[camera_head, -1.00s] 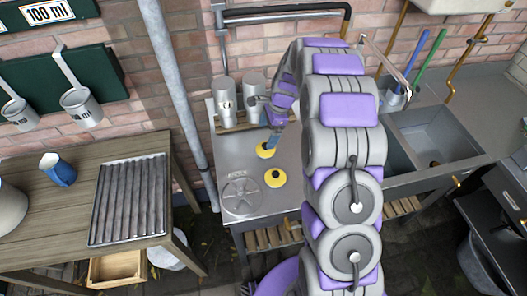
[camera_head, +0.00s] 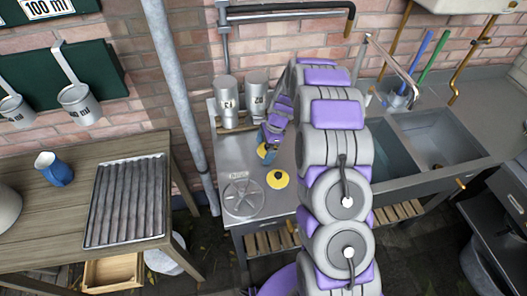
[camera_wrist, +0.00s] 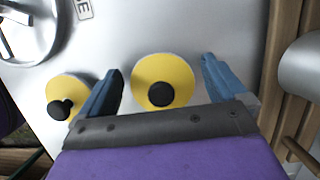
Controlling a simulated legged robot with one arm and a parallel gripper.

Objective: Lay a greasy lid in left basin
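Two yellow lids with black knobs lie on the metal worktop. The nearer lid (camera_head: 277,178) is in plain view; it is at the left in the wrist view (camera_wrist: 65,97). The farther lid (camera_head: 262,150) is mostly hidden behind my gripper (camera_head: 269,153). In the wrist view my gripper (camera_wrist: 162,88) is open, its blue fingers on either side of the farther lid (camera_wrist: 164,82), with a gap to each. I cannot tell which lid is greasy. The left basin (camera_head: 388,158) is partly hidden by my arm.
A round metal wheel-like piece (camera_head: 243,197) lies left of the nearer lid. Two metal canisters (camera_head: 227,103) stand at the back of the worktop. The right basin (camera_head: 440,140) looks empty. A tap (camera_head: 397,65) rises behind the basins.

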